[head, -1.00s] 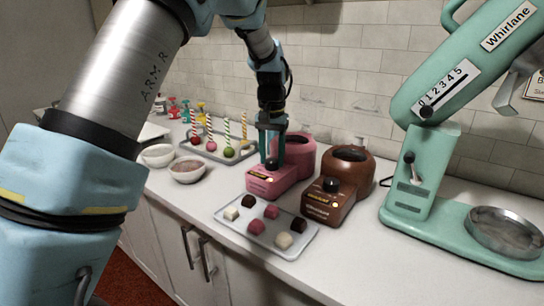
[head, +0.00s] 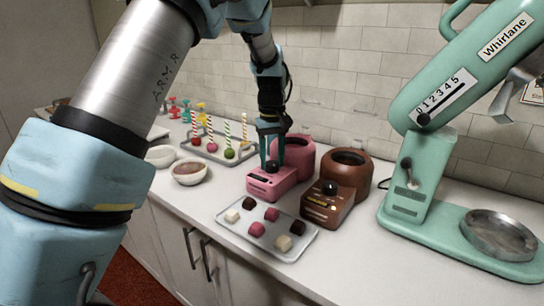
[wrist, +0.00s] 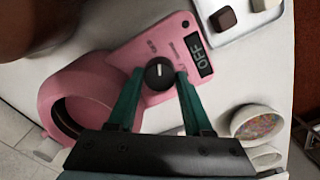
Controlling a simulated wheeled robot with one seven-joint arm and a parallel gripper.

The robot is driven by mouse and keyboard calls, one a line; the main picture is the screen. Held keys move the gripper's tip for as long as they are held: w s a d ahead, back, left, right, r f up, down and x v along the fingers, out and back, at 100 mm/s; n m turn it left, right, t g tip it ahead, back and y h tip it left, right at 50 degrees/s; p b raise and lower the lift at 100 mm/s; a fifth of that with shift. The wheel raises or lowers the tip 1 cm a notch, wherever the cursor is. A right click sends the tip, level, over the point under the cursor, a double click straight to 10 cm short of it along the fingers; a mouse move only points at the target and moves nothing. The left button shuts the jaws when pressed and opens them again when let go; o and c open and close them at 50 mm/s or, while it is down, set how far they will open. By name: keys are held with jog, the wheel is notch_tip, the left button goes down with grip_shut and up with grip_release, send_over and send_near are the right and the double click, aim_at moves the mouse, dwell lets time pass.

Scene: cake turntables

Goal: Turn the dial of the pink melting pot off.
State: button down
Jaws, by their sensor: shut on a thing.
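The pink melting pot (head: 300,158) stands on the counter, with its dial (head: 271,167) on the low front part. My gripper (head: 272,164) comes down from above, its two green fingers on either side of the dial. In the wrist view, the fingers close on the round black dial (wrist: 159,73), whose white mark shows on top. The pot's open round bowl (wrist: 75,112) is at the left there.
A brown melting pot (head: 345,178) stands close on the right. A tray of chocolates (head: 230,228) lies in front, and bowls (head: 190,172) and a tray of cake pops (head: 217,150) are left. A green mixer (head: 415,180) is at the right.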

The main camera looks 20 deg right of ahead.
aim_at(272, 163)
jog(key=shift+w+n+p, duration=0.1)
jog(key=shift+n+p, duration=0.25)
jog(key=shift+n, duration=0.85)
jog(key=shift+c, duration=1.5)
grip_release()
jog(key=shift+r, duration=0.1)
notch_tip(272, 163, up, 11)
jog(key=p, duration=0.8)
jog(key=shift+f, duration=0.2)
